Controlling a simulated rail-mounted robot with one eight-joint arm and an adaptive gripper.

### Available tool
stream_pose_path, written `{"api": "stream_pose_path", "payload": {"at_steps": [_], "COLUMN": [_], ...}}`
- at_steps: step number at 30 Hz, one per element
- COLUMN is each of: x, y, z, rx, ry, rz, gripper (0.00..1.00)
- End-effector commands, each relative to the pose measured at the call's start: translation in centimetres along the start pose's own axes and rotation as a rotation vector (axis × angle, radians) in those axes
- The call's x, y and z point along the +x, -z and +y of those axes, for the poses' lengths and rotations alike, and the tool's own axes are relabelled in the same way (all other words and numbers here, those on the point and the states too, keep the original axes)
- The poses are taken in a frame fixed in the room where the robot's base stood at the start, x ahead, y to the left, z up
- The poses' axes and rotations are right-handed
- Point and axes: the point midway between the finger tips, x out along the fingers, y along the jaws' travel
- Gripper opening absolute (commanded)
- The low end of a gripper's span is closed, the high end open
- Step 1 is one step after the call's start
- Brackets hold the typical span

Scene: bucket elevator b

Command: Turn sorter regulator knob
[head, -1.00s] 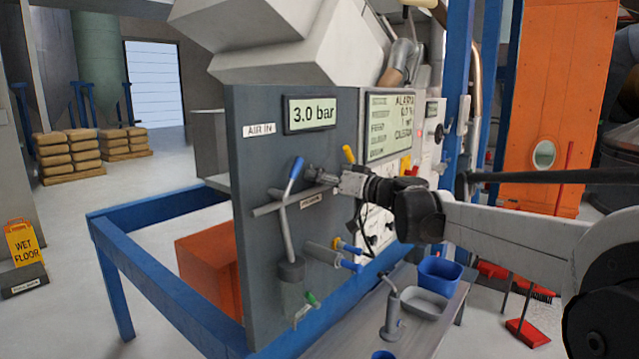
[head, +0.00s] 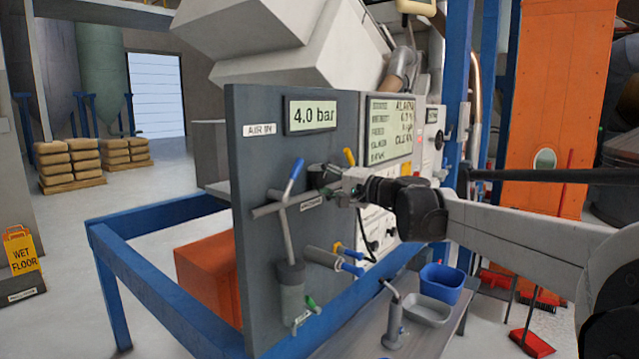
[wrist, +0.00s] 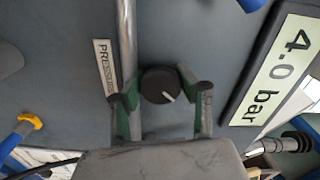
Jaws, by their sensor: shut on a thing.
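The regulator knob (wrist: 158,86) is a round black dial with a white pointer mark, on the grey panel (head: 250,160) beside the PRESSURE label (wrist: 104,66). In the wrist view, my gripper (wrist: 160,80) has a green-and-grey finger on each side of the knob and is shut on it. In the head view, my gripper (head: 330,187) reaches the panel from the right and partly hides the knob. The pressure display (head: 312,115) above reads 4.0 bar. The knob's pointer slants toward the lower right in the wrist view.
A grey pipe (head: 288,230) with a blue-handled valve (head: 294,177) runs left of my gripper. A yellow-handled valve (head: 349,157) is close on the right. Below are blue-tipped fittings (head: 350,268) and a bench with a blue bin (head: 441,282).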

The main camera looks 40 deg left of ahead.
Motion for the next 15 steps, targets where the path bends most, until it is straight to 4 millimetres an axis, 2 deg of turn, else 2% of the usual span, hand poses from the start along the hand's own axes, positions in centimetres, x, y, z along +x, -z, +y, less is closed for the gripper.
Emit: {"api": "stream_pose_path", "payload": {"at_steps": [15], "x": [-0.02], "y": [0.01], "z": [-0.04], "rx": [0.473], "ry": [0.000], "rz": [0.000], "gripper": [0.07]}}
